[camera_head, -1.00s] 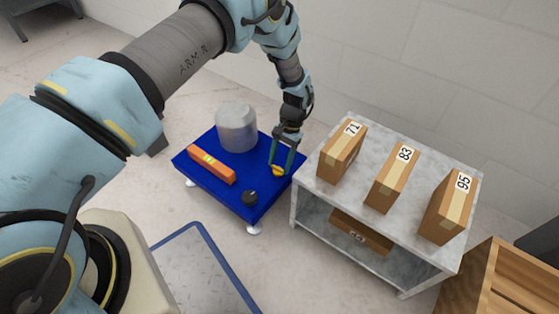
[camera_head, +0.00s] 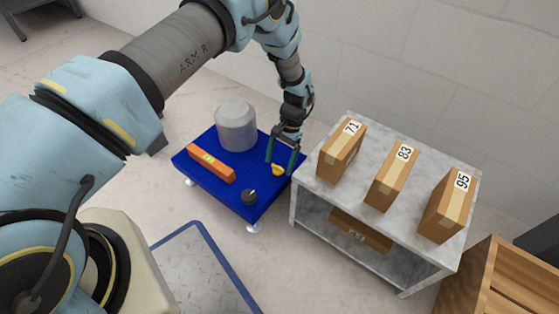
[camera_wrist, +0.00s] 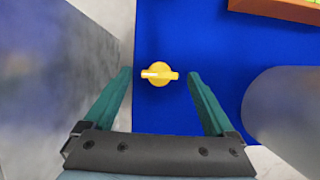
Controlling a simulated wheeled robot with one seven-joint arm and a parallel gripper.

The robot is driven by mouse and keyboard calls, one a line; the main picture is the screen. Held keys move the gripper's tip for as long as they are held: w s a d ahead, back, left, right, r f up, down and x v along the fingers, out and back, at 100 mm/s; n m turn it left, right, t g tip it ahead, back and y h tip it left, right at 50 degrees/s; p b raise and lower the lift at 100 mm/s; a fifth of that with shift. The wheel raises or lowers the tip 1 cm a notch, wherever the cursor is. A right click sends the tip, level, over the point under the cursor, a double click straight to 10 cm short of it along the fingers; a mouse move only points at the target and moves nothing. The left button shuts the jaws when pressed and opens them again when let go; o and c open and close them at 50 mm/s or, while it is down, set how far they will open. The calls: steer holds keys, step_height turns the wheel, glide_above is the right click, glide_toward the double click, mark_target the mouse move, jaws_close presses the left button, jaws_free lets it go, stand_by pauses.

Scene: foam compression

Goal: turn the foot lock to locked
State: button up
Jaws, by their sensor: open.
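The foot lock seems to be the yellow knob (camera_head: 278,169) on the blue platform (camera_head: 215,188), near its right corner. In the wrist view the yellow knob (camera_wrist: 159,74) has a round base and a bar handle lying left to right across the picture. My gripper (camera_head: 282,168) is above the platform by the knob. In the wrist view my gripper (camera_wrist: 160,74) is open, one teal finger on each side of the knob, with a gap on both sides. I cannot tell the exact height of the fingertips. No locked mark is readable.
A grey cylinder (camera_head: 236,127), an orange level (camera_head: 211,163) and a black knob (camera_head: 250,197) are on the platform. A grey shelf table (camera_head: 335,204) with numbered boxes (camera_head: 392,178) stands close on the right. A wooden crate (camera_head: 480,285) is at lower right.

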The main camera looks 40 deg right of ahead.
steer(key=p+v, duration=0.2)
steer(key=v, duration=0.8)
steer(key=shift+d+r+p, duration=0.25)
steer(key=shift+r+p, duration=0.05)
steer(key=shift+w, duration=0.15)
steer(key=w+a+r+n+h, duration=0.2)
steer(key=w+a+r+n, duration=0.1)
steer(key=w+a+r, duration=0.6)
steer(key=w+a+r+n+h, duration=0.1)
steer(key=w+a+r+n, duration=0.3)
steer(key=w+a+r, duration=0.5)
steer(key=s+a+r+n+t+h, duration=0.1)
steer(key=s+a+r+n, duration=0.35)
steer(key=a, duration=0.95)
steer(key=s+a+r+n+t, duration=0.25)
steer(key=s+a+r, duration=0.35)
steer(key=a, duration=0.9)
steer(key=w+p+v, duration=0.3)
steer(key=p+v, duration=1.4)
steer(key=w+r+p+v, duration=0.1)
steer(key=w+p+v, duration=0.3)
steer(key=p+v, duration=1.3)
steer(key=shift+w+a+r+g+p, duration=0.3)
steer(key=shift+r+g+p, duration=0.2)
steer(key=shift+p, duration=0.15)
